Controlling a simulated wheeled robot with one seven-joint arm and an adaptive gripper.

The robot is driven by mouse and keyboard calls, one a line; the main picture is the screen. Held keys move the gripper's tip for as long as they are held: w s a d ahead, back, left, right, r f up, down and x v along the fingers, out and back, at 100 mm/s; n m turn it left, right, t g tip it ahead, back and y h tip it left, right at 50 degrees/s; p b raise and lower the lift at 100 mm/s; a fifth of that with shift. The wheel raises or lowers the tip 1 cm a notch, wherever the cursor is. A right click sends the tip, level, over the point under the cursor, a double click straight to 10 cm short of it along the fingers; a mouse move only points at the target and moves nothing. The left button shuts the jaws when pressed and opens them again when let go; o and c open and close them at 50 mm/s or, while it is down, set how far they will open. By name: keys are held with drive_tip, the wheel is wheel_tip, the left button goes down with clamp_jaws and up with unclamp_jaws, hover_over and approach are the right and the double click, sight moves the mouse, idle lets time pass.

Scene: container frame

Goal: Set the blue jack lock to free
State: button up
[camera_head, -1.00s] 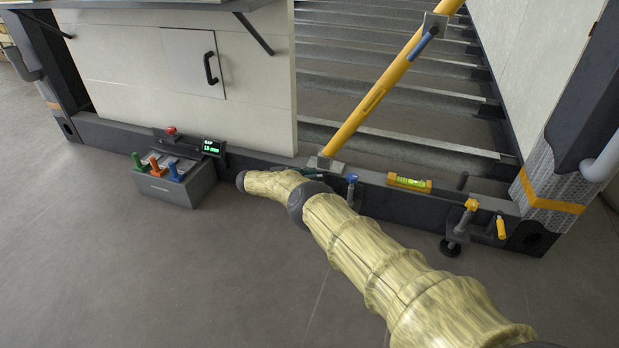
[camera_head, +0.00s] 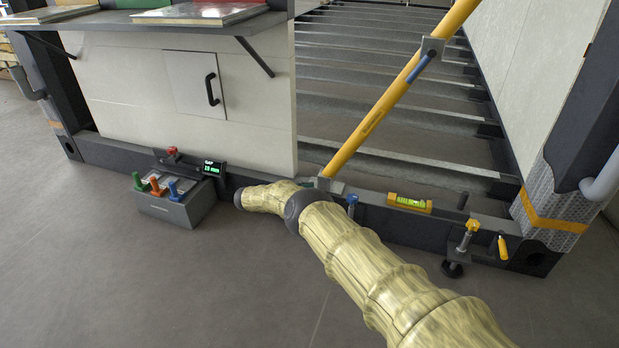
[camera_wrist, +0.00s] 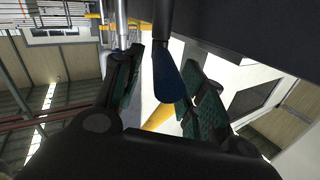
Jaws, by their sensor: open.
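A blue handle (camera_wrist: 168,82) on a dark shaft, which looks like the blue jack's lock, shows in the wrist view. It hangs between the two fingers of my open gripper (camera_wrist: 163,77). I cannot tell whether either finger touches it. In the head view the blue-topped jack (camera_head: 352,201) stands at the low dark beam, just beyond my forearm. My own arm hides its lower part, its lock handle and my gripper there. The lock's setting cannot be read in these views.
To the right are a spirit level (camera_head: 410,203) on the beam and an orange-topped jack (camera_head: 468,236) with an orange handle (camera_head: 502,248). A yellow prop (camera_head: 385,105) rises behind. A lever box (camera_head: 182,208) with a gap display (camera_head: 212,169) stands left. The front floor is clear.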

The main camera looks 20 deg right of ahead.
drive_tip(key=shift+s+d+r, duration=0.1)
drive_tip(key=shift+d+r, duration=0.2)
drive_tip(key=shift+r, duration=3.85)
